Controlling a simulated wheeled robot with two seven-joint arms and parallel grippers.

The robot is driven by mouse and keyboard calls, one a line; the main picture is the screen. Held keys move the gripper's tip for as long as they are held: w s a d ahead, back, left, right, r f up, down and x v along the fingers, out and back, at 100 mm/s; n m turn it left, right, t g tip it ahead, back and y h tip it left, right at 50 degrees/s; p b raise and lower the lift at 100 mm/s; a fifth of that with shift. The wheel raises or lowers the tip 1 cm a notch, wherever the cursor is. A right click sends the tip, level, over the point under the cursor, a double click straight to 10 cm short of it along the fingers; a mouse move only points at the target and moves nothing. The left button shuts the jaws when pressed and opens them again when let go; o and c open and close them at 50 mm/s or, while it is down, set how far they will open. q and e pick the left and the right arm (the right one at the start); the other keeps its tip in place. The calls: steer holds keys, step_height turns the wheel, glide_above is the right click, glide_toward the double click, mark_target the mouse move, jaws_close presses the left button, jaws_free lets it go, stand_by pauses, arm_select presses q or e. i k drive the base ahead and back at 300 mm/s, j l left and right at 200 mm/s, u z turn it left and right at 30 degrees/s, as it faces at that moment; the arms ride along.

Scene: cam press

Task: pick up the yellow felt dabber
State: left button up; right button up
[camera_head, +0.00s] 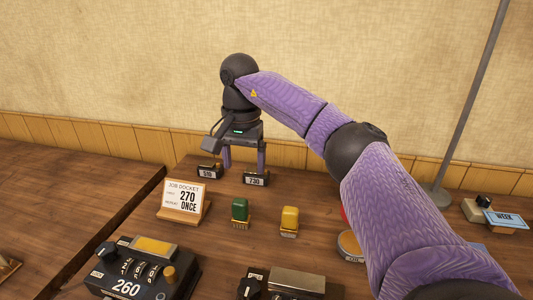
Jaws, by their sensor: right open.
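The yellow felt dabber (289,221) stands upright on the wooden table, right of a green dabber (240,212). My right gripper (243,166) points down near the back of the table, behind and to the left of the yellow dabber and apart from it. Its two fingers are spread, and nothing shows between them. The fingertips are close to two small black blocks, labelled 510 (209,171) and 730 (256,179); I cannot tell if they touch. My left gripper is not in view.
A job docket card (183,196) reading 270 ONCE stands left of the dabbers. A device showing 260 (128,287) sits front left, and another machine (297,281) is at the front. A round tin (349,245) is partly hidden by my right arm. A WEEK block (505,218) lies far right.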

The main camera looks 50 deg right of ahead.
mark_target(289, 228)
steer(key=z, duration=1.65)
steer(key=l+u, duration=0.15)
steer(key=u, duration=0.3)
steer(key=l+u, duration=0.1)
steer(key=u, duration=0.3)
steer(key=k+l+u, duration=0.1)
steer(key=u, duration=0.35)
steer(key=k+u, duration=0.1)
steer(key=u, duration=0.3)
